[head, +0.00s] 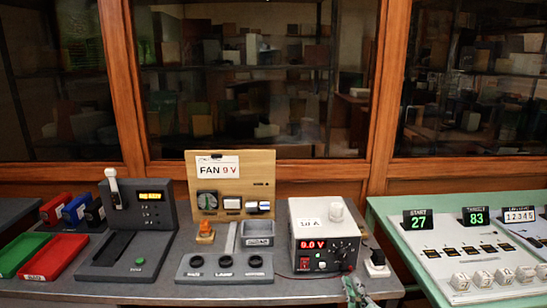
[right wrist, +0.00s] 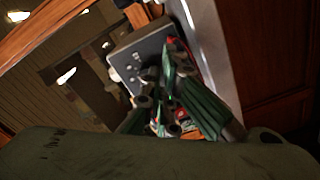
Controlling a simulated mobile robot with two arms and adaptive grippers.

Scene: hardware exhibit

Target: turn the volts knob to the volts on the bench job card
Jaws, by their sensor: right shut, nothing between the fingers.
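The bench job card (head: 218,167), on an upright wooden board, reads FAN 9 V. The power supply (head: 325,228) is a pale box with a black front, and its red display (head: 312,245) reads 0.0 V. Small dark knobs (head: 344,267) sit on the right of its front; I cannot read which is the volts knob. My right gripper (head: 357,292), with green fingers, is low at the front edge, below and right of the supply's front, apart from the knobs. It is shut and empty. Its fingers also show in the right wrist view (right wrist: 178,115). My left gripper is out of view.
A white plug or switch block (head: 376,262) stands right of the supply. Red and green trays (head: 55,257) lie far left. A pale green panel bench (head: 470,250) stands right, past a gap.

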